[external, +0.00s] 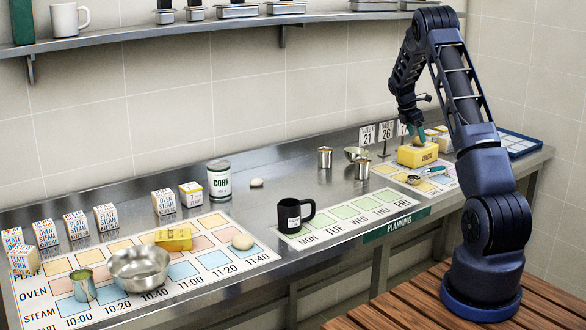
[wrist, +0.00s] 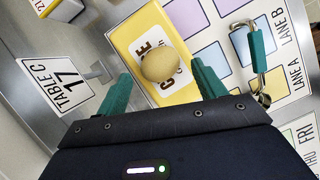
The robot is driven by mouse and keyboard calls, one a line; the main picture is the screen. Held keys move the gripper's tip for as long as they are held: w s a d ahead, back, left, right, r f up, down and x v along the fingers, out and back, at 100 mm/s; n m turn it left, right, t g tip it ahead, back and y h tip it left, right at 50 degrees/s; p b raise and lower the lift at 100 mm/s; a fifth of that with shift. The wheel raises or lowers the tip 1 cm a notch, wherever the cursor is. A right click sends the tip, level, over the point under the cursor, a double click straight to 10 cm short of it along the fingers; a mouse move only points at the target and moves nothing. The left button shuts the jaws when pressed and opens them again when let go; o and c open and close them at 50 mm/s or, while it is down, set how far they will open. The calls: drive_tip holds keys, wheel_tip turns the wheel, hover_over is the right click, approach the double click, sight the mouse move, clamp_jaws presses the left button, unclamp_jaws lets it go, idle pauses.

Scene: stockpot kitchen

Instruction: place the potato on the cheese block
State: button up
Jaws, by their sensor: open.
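A yellow cheese block (external: 417,156) lies on the counter's right part, near the wall; it also shows in the wrist view (wrist: 128,46). A tan, round potato (wrist: 160,64) appears over the block's white label in the wrist view and seems to rest on its top. My gripper (wrist: 161,72) is open, with one teal finger on each side of the potato and gaps visible beside it. In the external view my gripper (external: 420,133) is just above the block, pointing down, and partly hides the potato.
A teal-handled scoop (external: 428,174) lies in front of the block. Table-number signs (external: 367,137) stand to its left, near a metal bowl (external: 356,153) and cans. A blue tray (external: 518,143) is at the right. Other pale round items lie further left, near a black mug (external: 290,216).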

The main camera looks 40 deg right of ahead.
drive_tip(key=v, duration=1)
drive_tip(key=s+a+r+m+t, duration=0.2)
drive_tip(key=s+a+r+m, duration=0.3)
drive_tip(key=a+r, duration=0.8)
drive_tip(key=s+a+r+m+t+y, duration=0.1)
drive_tip(key=s+a+r, duration=0.2)
drive_tip(key=s+a, duration=0.4)
drive_tip(key=s+a+r+m+y, duration=0.1)
drive_tip(key=s+a+r, duration=0.2)
drive_tip(key=s+a, duration=0.35)
drive_tip(key=s+a+f+m+t+y, duration=0.1)
drive_tip(key=s+a+f+m, duration=0.1)
drive_tip(key=s+a, duration=0.8)
drive_tip(key=s+a+f+m+t+y, duration=0.1)
drive_tip(key=s+a+m, duration=0.4)
drive_tip(key=s+a, duration=0.5)
drive_tip(key=s+f+t, duration=0.1)
drive_tip(key=s, duration=0.5)
drive_tip(key=shift+a, duration=0.15)
